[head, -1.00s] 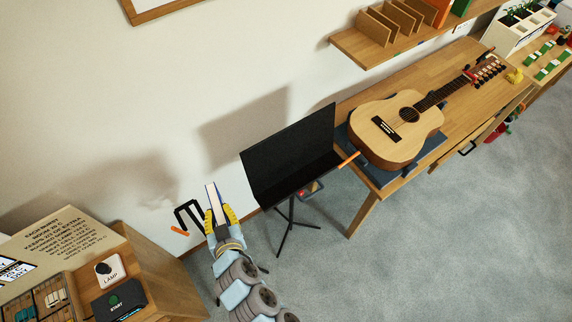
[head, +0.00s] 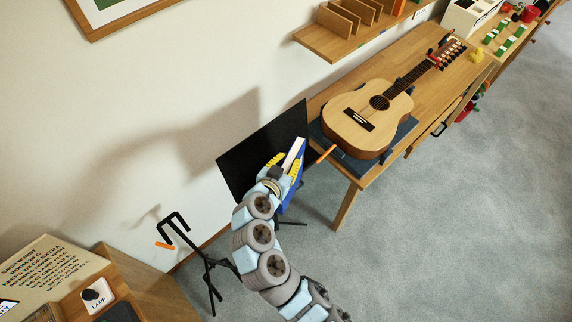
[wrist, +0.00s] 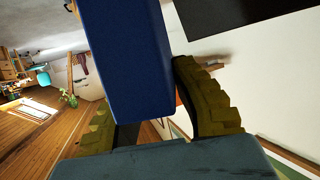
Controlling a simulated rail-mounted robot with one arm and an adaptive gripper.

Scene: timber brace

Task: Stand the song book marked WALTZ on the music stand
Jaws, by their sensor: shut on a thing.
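The black music stand (head: 245,155) stands against the wall left of the desk, its dark panel tilted. My gripper (head: 281,168) is in front of the panel's right part. It is shut on a blue book (head: 297,178) with a white page edge. The book is upright and slightly tilted. Whether it touches the panel or its ledge cannot be told. In the wrist view the plain blue book (wrist: 128,60) rises between my two yellow fingers. No WALTZ marking shows on its visible side. A dark panel, likely the stand (wrist: 240,12), fills that view's upper right.
A guitar (head: 368,115) lies on the wooden desk (head: 428,85) to the right, with an orange stick (head: 326,154) jutting near the stand. A black tripod with a hooked top (head: 207,265) stands at left. A shelf with dividers (head: 335,38) hangs above. The carpet at right is clear.

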